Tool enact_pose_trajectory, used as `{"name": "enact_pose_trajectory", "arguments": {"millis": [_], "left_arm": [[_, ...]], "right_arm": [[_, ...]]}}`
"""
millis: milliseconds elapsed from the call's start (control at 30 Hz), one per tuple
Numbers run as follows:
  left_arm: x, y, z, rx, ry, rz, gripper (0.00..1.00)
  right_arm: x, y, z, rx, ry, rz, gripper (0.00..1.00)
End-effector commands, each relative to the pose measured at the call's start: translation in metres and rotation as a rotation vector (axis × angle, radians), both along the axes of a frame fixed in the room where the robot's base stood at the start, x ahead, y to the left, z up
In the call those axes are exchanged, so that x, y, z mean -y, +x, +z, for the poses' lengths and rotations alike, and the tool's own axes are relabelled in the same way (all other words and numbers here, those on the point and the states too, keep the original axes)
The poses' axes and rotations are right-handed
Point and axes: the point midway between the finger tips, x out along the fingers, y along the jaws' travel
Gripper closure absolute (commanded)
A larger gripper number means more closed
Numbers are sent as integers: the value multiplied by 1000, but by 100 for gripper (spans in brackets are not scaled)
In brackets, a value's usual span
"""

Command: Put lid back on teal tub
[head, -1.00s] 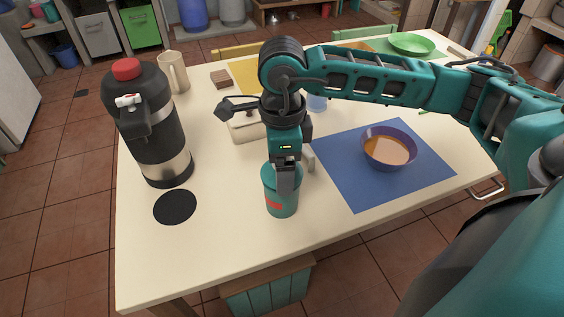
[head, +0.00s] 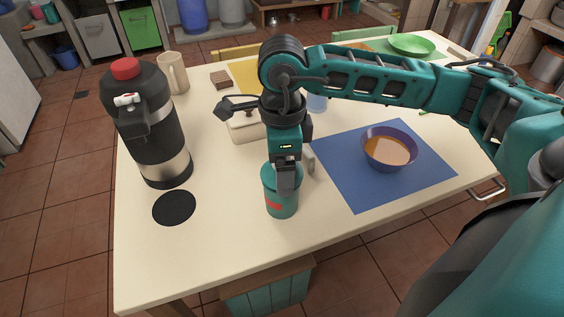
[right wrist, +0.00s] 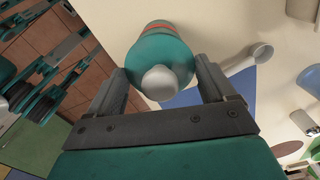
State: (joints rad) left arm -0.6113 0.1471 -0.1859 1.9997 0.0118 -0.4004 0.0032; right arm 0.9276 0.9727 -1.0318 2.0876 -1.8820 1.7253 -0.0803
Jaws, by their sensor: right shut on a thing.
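The teal tub (head: 281,205) with a red mark stands upright near the front of the table. Its round teal lid (right wrist: 158,50) with a grey knob (right wrist: 166,82) is at the tub's top in the right wrist view. I see no clear gap between lid and tub. My right gripper (head: 287,180) points straight down over the tub, with one finger on each side of the lid, shut on it. In the right wrist view the fingers (right wrist: 160,70) flank the lid. The gripper hides part of the lid in the head view.
A black flask (head: 148,125) and a black round mat (head: 174,208) are left of the tub. A purple bowl (head: 389,148) sits on a blue mat (head: 340,165) to the right. A cream box (head: 246,127) stands behind. The front table strip is clear.

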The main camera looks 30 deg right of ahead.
Motion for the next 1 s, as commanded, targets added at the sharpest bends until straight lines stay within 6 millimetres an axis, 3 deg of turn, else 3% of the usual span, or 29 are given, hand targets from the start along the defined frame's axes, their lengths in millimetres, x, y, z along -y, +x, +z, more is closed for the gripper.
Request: {"name": "enact_pose_trajectory", "arguments": {"millis": [1000], "left_arm": [[0,0,-7,1,-1,-1,2]], "right_arm": [[0,0,-3,0,0,0,45]]}}
